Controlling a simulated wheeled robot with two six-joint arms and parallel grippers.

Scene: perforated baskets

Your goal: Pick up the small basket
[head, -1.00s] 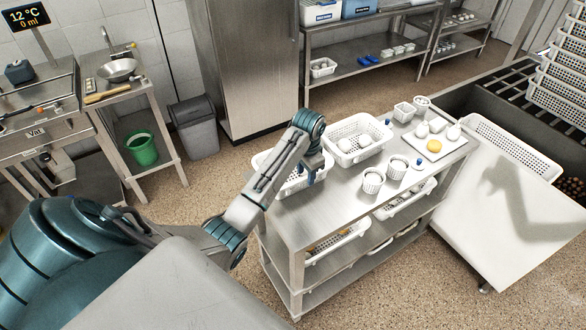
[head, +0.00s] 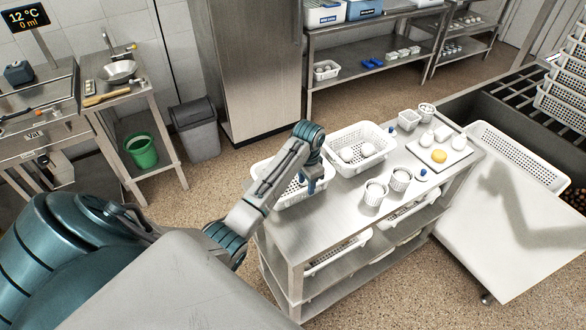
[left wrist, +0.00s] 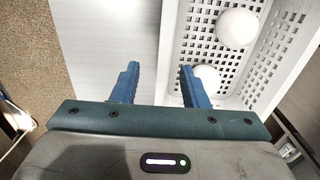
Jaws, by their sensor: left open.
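A small white square basket (head: 409,120) stands at the far side of the steel table, beside a small round white basket (head: 426,110). Two more small round white baskets stand nearer, one (head: 374,193) left of the other (head: 400,180). My left gripper (head: 314,183) hangs beside two larger baskets, left of all the small ones. In the left wrist view the jaws (left wrist: 159,75) are open and empty, with one blue finger over bare steel and the other over a white perforated basket (left wrist: 197,45) holding white balls. My right gripper is not in view.
A large basket (head: 335,158) with white balls lies right of my left gripper, another (head: 262,192) partly behind it. Small blue-topped objects stand near the round baskets. The table's front strip is clear.

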